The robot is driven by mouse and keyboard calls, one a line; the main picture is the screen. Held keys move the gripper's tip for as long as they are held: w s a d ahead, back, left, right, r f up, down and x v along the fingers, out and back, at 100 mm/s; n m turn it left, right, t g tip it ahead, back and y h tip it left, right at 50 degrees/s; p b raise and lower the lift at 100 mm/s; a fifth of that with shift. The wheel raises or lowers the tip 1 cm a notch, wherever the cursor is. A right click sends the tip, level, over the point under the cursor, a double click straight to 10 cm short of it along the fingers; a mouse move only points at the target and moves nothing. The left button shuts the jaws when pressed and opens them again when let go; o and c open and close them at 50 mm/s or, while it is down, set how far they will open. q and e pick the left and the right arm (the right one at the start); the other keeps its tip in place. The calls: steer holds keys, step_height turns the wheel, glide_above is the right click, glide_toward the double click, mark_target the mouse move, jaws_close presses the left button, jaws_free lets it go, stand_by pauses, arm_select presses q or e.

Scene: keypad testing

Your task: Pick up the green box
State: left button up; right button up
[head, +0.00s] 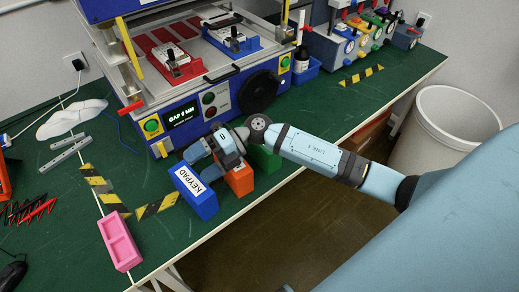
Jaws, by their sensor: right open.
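The green box (263,160) stands on the green bench near its front edge, partly hidden behind my right wrist and arm. An orange box (239,180) stands just left of it, and a blue box labelled KEYPAD (200,203) is left of that. My right gripper (212,155) is open, above and behind the blue and orange boxes and to the left of the green box. Its fingertips are small and partly hidden, and I cannot tell whether they touch a box. My left gripper is out of view.
A blue test machine (203,100) with a display and red-and-blue fixtures stands behind the boxes. A pink box (119,242) lies at the front left beside yellow-black tape. A white bin (440,135) stands off the bench at right.

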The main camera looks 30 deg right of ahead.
steer(key=w+d+f+n+h, duration=0.1)
steer(key=d+h, duration=0.1)
steer(key=d, duration=0.1)
steer(key=w+d+f+n+g+h+b, duration=0.1)
steer(key=w+d+h, duration=0.1)
steer(key=d+h, duration=0.1)
steer(key=w+d+f+h+b, duration=0.1)
steer(key=w+d+f+h, duration=0.1)
steer(key=d, duration=0.1)
steer(key=shift+n, duration=0.4)
steer(key=w+d+r+m+h+b, duration=0.1)
steer(key=w+d+h, duration=0.1)
steer(key=d+h, duration=0.35)
steer(key=w+d+r+m+h+b, duration=0.1)
steer(key=w+d+h+b, duration=0.15)
steer(key=d, duration=0.65)
steer(key=f, duration=0.3)
steer(key=f+p, duration=0.1)
steer(key=f, duration=0.3)
steer(key=shift+w+f, duration=0.2)
steer(key=shift+f, duration=0.05)
steer(key=f, duration=0.5)
steer(key=shift+s+d, duration=0.1)
steer(key=shift+s, duration=0.1)
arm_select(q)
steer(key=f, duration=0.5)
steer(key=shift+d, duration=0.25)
arm_select(e)
steer(key=c, duration=1.1)
